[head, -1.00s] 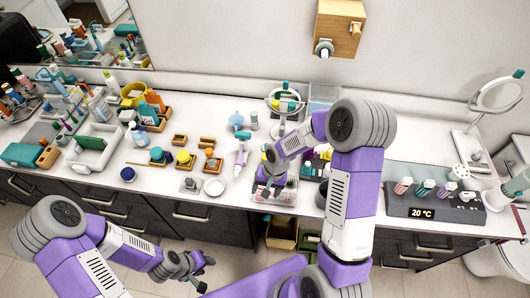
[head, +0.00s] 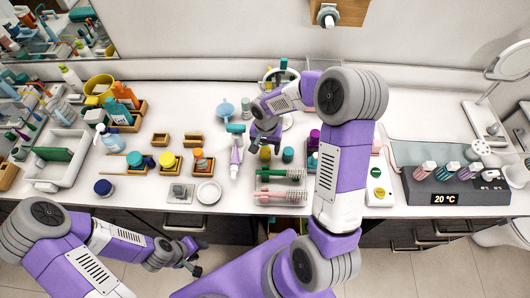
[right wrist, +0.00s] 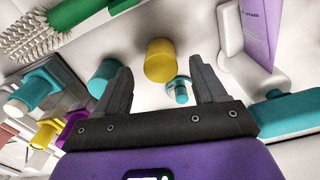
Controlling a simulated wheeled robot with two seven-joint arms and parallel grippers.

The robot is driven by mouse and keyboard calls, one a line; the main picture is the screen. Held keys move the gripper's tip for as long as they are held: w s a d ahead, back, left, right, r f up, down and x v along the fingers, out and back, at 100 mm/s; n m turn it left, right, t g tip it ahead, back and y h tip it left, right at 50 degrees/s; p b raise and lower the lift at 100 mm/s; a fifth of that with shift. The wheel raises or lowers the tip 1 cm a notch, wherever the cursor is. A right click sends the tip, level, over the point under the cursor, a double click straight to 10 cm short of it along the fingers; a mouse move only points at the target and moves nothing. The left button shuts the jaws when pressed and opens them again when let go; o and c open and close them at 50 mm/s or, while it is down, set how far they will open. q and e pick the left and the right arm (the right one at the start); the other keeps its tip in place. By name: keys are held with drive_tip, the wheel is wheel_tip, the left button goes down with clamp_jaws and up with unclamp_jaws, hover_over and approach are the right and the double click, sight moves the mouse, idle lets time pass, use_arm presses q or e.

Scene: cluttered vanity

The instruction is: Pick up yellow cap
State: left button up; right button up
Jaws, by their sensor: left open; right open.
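The yellow cap (head: 265,153) stands on the white counter behind the brush tray. In the right wrist view it is a plain yellow cylinder (right wrist: 159,61) lying between the lines of the two fingers, beyond their tips. My right gripper (head: 263,141) is open and empty, just above and behind the cap. The open fingers also show in the right wrist view (right wrist: 164,84). My left gripper (head: 197,258) is open and empty, low in front of the counter edge, far from the cap.
A teal cap (head: 288,155) stands close right of the yellow cap. A tray (head: 279,199) with green and pink brushes lies in front. Another yellow-lidded jar (head: 167,160) sits further left.

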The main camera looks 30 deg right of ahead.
sight(266, 149)
drive_tip(key=shift+f, duration=1.55)
drive_tip(key=c, duration=1.1)
drive_tip(key=shift+w+r, duration=0.1)
